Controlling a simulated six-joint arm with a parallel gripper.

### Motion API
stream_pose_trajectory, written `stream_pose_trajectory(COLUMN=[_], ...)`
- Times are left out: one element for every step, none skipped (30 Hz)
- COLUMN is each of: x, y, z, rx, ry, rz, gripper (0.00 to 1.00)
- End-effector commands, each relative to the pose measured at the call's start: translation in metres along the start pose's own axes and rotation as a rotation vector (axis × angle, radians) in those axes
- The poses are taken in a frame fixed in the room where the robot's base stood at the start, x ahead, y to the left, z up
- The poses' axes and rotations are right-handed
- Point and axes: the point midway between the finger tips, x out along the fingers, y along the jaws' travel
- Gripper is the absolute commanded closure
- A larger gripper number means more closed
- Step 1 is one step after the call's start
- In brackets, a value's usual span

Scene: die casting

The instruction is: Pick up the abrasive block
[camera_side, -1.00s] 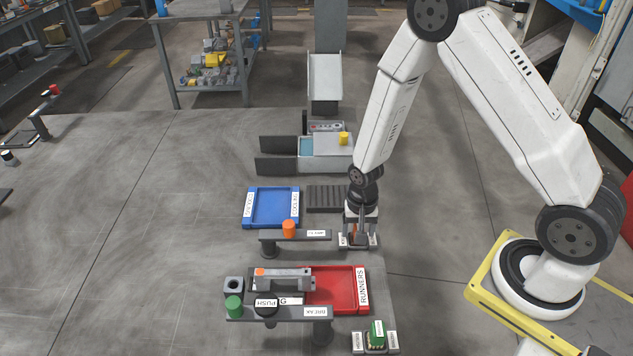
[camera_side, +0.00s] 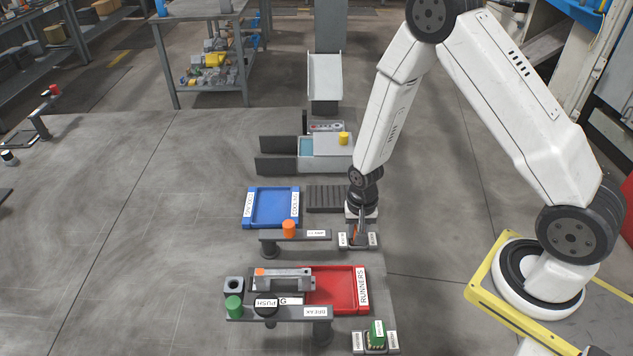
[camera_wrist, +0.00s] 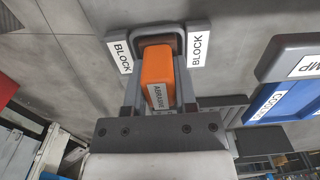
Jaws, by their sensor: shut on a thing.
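The abrasive block (camera_wrist: 157,68) is orange with a white "ABRASIVE" label in the wrist view. My gripper (camera_wrist: 160,85) is shut on it, with a finger along each side. The block's far end is at or just over its grey holder (camera_wrist: 177,39), which has "BLOCK" labels on both sides. I cannot tell whether the block still touches the holder. In the side view my gripper (camera_side: 359,232) points straight down at the holder (camera_side: 373,240), and a little orange of the block (camera_side: 357,231) shows between the fingers.
A grey bar with an orange button (camera_side: 289,229) stands just left of the holder. Behind it are a blue tray (camera_side: 251,210) and a dark ribbed rack (camera_side: 322,198). A red RUNNERS tray (camera_side: 345,288) and a green-topped brush holder (camera_side: 376,348) are nearer the camera.

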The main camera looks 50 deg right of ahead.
Motion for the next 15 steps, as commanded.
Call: stream_pose_trajectory(x=[0.0, 0.0, 0.0, 0.0, 0.0, -0.001, -0.001, -0.002, -0.003, -0.004, -0.006, -0.008, -0.009, -0.012, -0.015], y=[0.0, 0.0, 0.0, 0.0, 0.0, 0.0, 0.0, 0.0, 0.0, 0.0, 0.0, 0.0, 0.0, 0.0, -0.001], z=[0.0, 0.0, 0.0, 0.0, 0.0, 0.0, 0.0, 0.0, 0.0, 0.0, 0.0, 0.0, 0.0, -0.001, -0.001], rx=[0.0, 0.0, 0.0, 0.0, 0.0, 0.0, 0.0, 0.0, 0.0, 0.0, 0.0, 0.0, 0.0, 0.0, 0.0], ry=[0.0, 0.0, 0.0, 0.0, 0.0, 0.0, 0.001, 0.001, 0.001, 0.001, 0.001, 0.001, 0.001, 0.002, 0.002], rz=[0.0, 0.0, 0.0, 0.0, 0.0, 0.0, 0.0, -0.001, -0.001, -0.001, -0.001, -0.001, -0.001, -0.001, -0.002], gripper=[1.0, 1.0, 1.0, 1.0, 1.0, 1.0, 1.0, 1.0, 1.0, 1.0, 1.0, 1.0, 1.0, 1.0, 1.0])
